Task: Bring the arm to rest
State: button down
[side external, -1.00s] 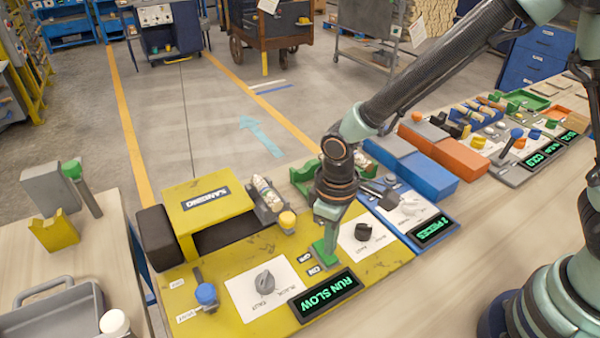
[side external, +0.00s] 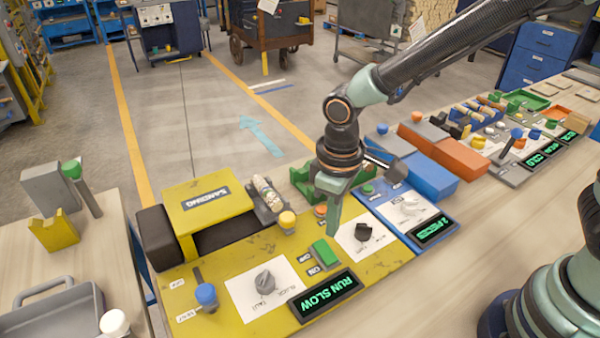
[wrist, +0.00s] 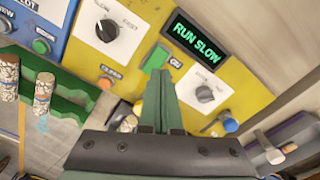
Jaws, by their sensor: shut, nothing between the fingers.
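My gripper (side external: 334,222) is shut and empty. In the side view it hangs above the yellow sanding panel (side external: 240,262), close to the green rocker switch (side external: 325,251) but apart from it. The wrist view shows its closed fingers (wrist: 160,85) pointing toward the panel, with the green switch (wrist: 157,57) just beyond the tips. The panel's display (side external: 326,295) reads RUN SLOW in green letters.
A blue panel (side external: 400,212) and an orange box (side external: 460,158) lie to the right. A grey tray (side external: 60,310) is on the left bench.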

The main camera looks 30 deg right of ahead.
jog(key=s+d+r+m+t, duration=0.2)
jog(key=d+r+m, duration=0.1)
jog(key=d+r, duration=0.4)
jog(key=s+d+r+m+t, duration=0.1)
jog(key=d+r+m+t, duration=0.2)
jog(key=d+r, duration=0.5)
jog(key=d, duration=0.3)
jog(key=shift+s+d+t, duration=0.3)
jog(key=shift+s, duration=0.1)
